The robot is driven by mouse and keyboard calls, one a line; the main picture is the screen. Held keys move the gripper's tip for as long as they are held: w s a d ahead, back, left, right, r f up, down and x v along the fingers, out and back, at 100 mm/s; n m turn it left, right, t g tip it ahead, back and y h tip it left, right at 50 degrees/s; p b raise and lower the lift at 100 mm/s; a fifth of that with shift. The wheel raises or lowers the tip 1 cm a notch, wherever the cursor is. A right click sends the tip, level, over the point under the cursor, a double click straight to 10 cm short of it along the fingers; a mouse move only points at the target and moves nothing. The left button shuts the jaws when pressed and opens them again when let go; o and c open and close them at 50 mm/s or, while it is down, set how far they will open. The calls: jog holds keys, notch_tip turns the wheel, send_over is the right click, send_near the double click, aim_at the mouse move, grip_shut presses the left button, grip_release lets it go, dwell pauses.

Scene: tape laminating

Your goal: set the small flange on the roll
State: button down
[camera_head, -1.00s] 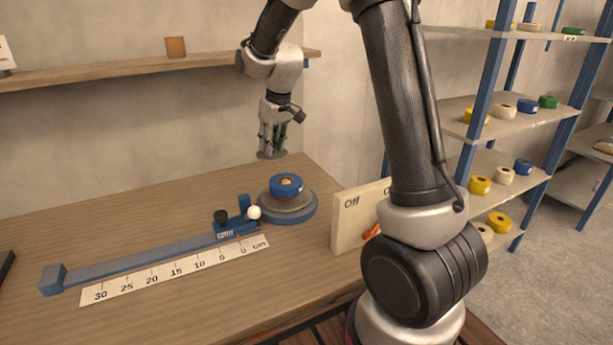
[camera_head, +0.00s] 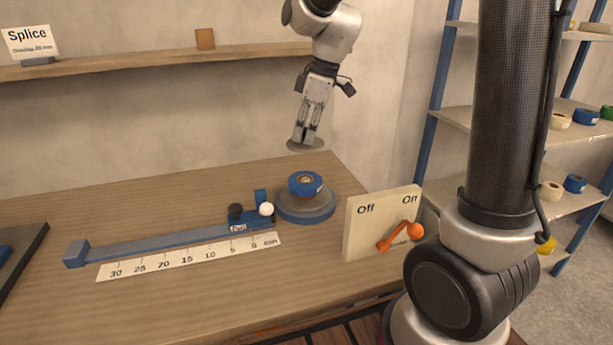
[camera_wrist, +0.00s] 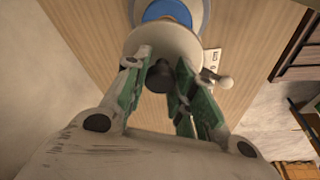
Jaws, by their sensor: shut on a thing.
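My gripper (camera_head: 305,142) is shut on the small flange (camera_head: 303,145), a thin grey disc held level above the table. In the wrist view the flange (camera_wrist: 185,42) is a pale disc with a dark knob (camera_wrist: 159,76) between my green-padded fingers (camera_wrist: 160,85). The blue roll (camera_head: 306,184) lies on a round grey and blue turntable (camera_head: 287,211), below the flange and apart from it. In the wrist view the flange partly covers the roll (camera_wrist: 168,9).
A blue rail with a slider (camera_head: 160,243) and a centimetre scale (camera_head: 190,257) lie left of the turntable. An Off/On panel with an orange lever (camera_head: 398,238) stands to its right. A wall shelf (camera_head: 150,61) runs behind.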

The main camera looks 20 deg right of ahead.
aim_at(319, 143)
notch_tip(319, 143, down, 9)
jog(key=shift+f, duration=0.2)
dwell(0.3)
jog(key=c, duration=1.2)
grip_release()
jog(key=shift+f, duration=0.1)
jog(key=shift+o, duration=0.2)
jog(key=v, duration=1.2)
jog(key=s+d+r+m+t+h, duration=0.1)
jog(key=s+d+m, duration=0.5)
jog(key=s, duration=0.5)
jog(key=s+d+m+t+h, duration=0.1)
jog(key=s+d+m, duration=0.5)
jog(key=s, duration=0.5)
jog(key=shift+s+r+m+t+h, duration=0.35)
jog(key=shift+r+m+t+h, duration=0.05)
jog(key=shift+m, duration=0.1)
